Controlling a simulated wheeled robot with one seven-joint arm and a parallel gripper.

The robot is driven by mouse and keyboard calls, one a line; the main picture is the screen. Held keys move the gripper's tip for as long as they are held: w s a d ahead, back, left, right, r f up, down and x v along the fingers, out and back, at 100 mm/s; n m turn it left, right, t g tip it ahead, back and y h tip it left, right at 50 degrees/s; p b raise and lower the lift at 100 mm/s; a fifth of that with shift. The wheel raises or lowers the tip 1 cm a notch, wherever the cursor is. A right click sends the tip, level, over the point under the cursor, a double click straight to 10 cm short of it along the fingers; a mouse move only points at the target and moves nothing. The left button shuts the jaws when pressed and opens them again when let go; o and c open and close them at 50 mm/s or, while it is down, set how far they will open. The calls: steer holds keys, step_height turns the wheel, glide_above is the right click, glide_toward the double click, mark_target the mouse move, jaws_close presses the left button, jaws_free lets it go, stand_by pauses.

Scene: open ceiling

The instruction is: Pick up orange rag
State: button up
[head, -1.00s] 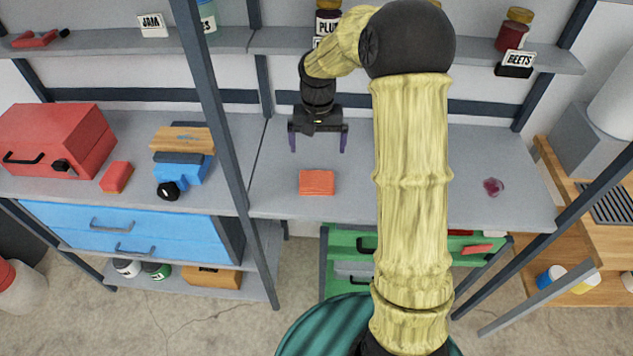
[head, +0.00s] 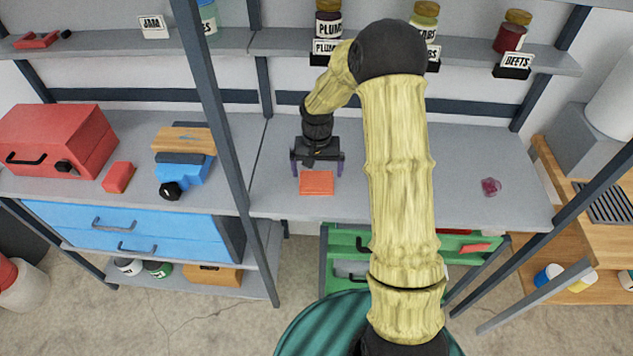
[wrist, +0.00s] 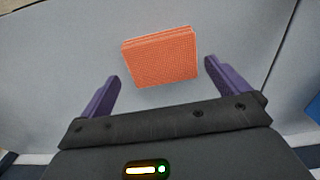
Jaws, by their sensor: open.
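The orange rag (head: 316,184) is a small folded square lying flat on the grey shelf top (head: 420,190). In the wrist view the rag (wrist: 160,56) lies ahead of the fingertips, roughly between their lines. My gripper (head: 317,172) is open, with its two purple fingers spread apart and nothing between them. It is just behind the rag in the head view. The gripper also shows in the wrist view (wrist: 160,73), with the rag apart from both fingers.
A dark upright post (head: 212,110) stands left of the gripper. A blue vise (head: 183,172), a small red block (head: 118,177) and a red toolbox (head: 58,138) sit further left. A purple-red lump (head: 491,187) lies to the right. The surface around the rag is clear.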

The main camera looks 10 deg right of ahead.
mark_target(317, 179)
step_height(317, 179, down, 4)
steer(key=shift+a+f+p, duration=0.1)
steer(key=shift+f+p, duration=0.1)
steer(key=shift+p, duration=0.3)
steer(key=c, duration=0.7)
steer(key=shift+r, duration=0.1)
step_height(317, 179, up, 10)
steer(key=shift+f+b, duration=0.1)
steer(key=shift+b, duration=0.7)
